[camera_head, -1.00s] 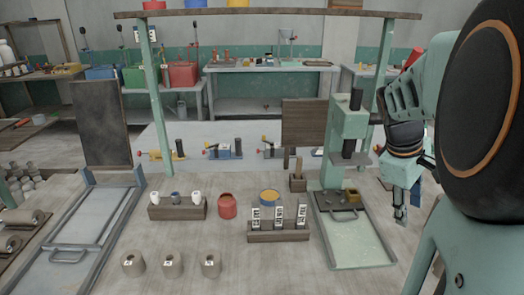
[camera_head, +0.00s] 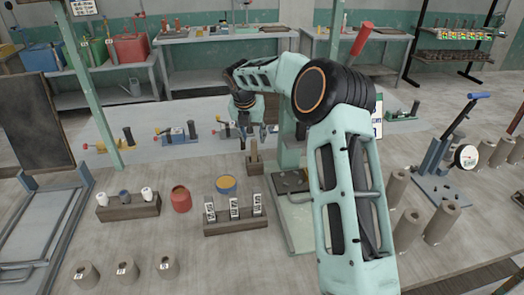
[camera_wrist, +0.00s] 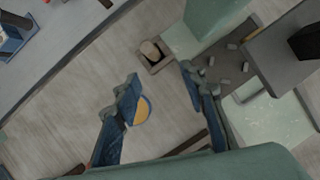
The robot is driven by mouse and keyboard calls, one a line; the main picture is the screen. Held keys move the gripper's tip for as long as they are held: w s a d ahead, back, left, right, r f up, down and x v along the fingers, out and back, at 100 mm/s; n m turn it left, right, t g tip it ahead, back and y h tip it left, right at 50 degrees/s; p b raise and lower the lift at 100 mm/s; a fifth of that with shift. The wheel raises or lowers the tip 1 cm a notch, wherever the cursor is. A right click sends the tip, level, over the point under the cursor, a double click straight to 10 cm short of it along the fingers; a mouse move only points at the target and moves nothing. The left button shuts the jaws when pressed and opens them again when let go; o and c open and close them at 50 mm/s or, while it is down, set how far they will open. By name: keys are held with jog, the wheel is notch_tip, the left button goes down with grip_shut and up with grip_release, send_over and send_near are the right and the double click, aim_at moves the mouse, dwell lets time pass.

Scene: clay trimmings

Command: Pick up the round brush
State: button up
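A short upright brown piece with a rounded top stands in a square wooden block (camera_head: 255,168) at the middle of the bench. It may be the round brush (camera_head: 254,149), but no bristles can be made out. In the wrist view its round tan top (camera_wrist: 150,50) shows inside the square block (camera_wrist: 160,66), ahead of my fingers. My gripper (camera_head: 257,132) hangs above and close to it in the head view. In the wrist view my gripper (camera_wrist: 160,84) has its two blue fingers wide apart, with nothing between them but bench and part of a yellow-topped pot.
The yellow-topped pot (camera_head: 227,186), a red pot (camera_head: 181,199) and a rack of labelled pieces (camera_head: 236,228) stand nearby. A green press with a tray (camera_head: 300,228) is just right, partly behind my arm. Small grey pieces (camera_wrist: 223,68) lie on its plate. Bare bench lies left of the block.

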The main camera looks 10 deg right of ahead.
aim_at(253, 147)
jog(key=shift+n+y, duration=0.3)
jog(key=shift+n, duration=0.2)
jog(key=w+f, duration=0.2)
jog(key=f, duration=0.1)
jog(key=w+f, duration=0.1)
jog(key=f, duration=0.1)
jog(key=shift+w+p, duration=0.15)
jog(key=shift+p, duration=0.15)
jog(key=shift+w+d+p+x, duration=0.1)
jog(key=shift+p+x, duration=0.25)
jog(key=shift+x, duration=1)
jog(key=shift+w+d+p+x, duration=0.15)
jog(key=shift+p+x, duration=0.2)
jog(key=shift+x, duration=0.95)
jog(key=shift+r, duration=0.1)
grip_shut()
notch_tip(253, 147, up, 10)
jog(key=shift+r+b, duration=0.1)
jog(key=shift+b, duration=0.45)
